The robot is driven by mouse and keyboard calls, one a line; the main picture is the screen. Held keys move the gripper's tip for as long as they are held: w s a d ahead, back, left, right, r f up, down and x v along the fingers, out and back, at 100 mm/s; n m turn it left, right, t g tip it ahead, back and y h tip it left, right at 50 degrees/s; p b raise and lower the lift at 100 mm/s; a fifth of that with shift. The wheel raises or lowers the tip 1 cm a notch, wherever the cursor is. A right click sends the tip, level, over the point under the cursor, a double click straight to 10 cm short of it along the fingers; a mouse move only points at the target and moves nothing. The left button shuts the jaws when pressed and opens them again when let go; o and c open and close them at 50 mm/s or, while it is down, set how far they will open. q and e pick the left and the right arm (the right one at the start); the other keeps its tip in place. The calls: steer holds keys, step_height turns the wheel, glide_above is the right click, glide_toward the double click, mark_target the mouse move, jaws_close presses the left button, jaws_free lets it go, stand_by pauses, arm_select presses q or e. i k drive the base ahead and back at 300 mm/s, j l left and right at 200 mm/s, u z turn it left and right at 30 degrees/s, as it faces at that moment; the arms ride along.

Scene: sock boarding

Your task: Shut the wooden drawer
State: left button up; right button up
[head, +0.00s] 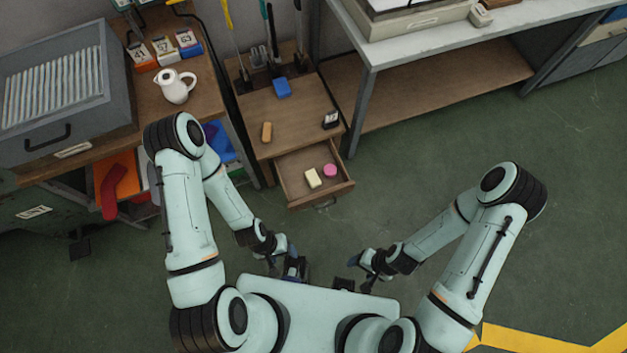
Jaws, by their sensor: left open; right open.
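The wooden drawer (295,190) is pulled out of the small wooden cabinet (262,110) near the middle of the head view. A cream block (313,178) and a pink round item (330,170) lie inside it. A dark handle (321,204) shows at its front. My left gripper (292,259) is open and empty, below the drawer in the picture and apart from it. My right gripper (357,268) is open and empty, below and to the right of the drawer, also apart from it.
On the cabinet top are a blue block (282,88), an orange-brown block (267,132) and a small black-and-white item (331,120). A workbench (205,85) with a white jug (175,86) stands left. A metal-legged table (430,48) stands right. Green floor (420,160) is clear right of the drawer.

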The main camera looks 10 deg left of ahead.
mark_target(291, 167)
steer(key=k+j, duration=0.1)
steer(key=k, duration=0.3)
steer(key=k+j, duration=0.1)
steer(key=k, duration=0.3)
steer(key=u, duration=0.4)
steer(key=i+j+u, duration=0.15)
steer(key=i+u, duration=0.35)
steer(key=k, duration=0.1)
